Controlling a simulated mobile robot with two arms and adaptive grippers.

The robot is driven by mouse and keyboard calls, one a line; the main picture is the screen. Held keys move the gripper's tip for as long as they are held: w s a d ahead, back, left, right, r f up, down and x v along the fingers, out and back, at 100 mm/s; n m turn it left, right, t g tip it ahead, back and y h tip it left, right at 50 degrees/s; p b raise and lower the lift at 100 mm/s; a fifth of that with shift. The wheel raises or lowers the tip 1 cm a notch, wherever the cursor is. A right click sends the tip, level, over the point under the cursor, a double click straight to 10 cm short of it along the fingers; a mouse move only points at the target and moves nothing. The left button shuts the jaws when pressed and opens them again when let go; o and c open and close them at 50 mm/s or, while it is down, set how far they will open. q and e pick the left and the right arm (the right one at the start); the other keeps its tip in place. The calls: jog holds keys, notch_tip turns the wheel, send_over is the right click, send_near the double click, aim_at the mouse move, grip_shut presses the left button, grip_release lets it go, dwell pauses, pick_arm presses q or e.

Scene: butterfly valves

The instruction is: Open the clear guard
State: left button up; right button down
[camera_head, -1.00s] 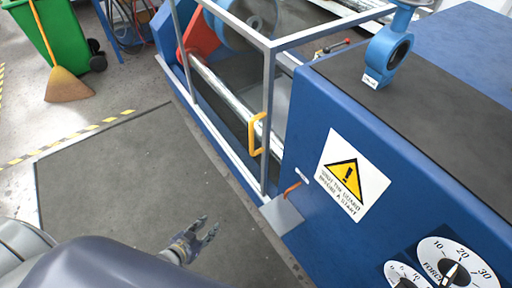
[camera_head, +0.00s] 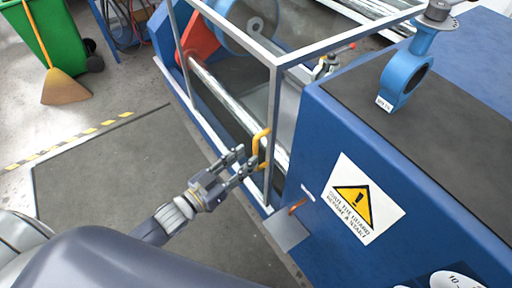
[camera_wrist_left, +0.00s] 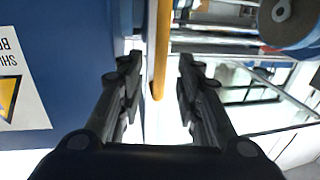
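The clear guard (camera_head: 273,110) is a see-through box with a grey metal frame, standing over the machine's bed. Its yellow handle (camera_head: 257,147) is on the front face near the right corner post; it also shows in the left wrist view (camera_wrist_left: 161,50). My left gripper (camera_head: 242,163) is at the handle, its fingers spread. In the left wrist view the handle runs between the two open fingers (camera_wrist_left: 158,80), with gaps on both sides, so they are not closed on it. Part of the handle is hidden by the fingers in the head view. My right gripper is not in view.
The blue machine housing (camera_head: 330,130) with a yellow warning sign (camera_head: 354,200) stands right of the guard. A blue valve (camera_head: 404,80) is on its dark top. A grey mat (camera_head: 100,180) covers the open floor at left, with a broom (camera_head: 66,87) and green bin (camera_head: 50,35) beyond.

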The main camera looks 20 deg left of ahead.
aim_at(254, 151)
pick_arm(q)
jog(key=shift+x, duration=2.7)
grip_shut()
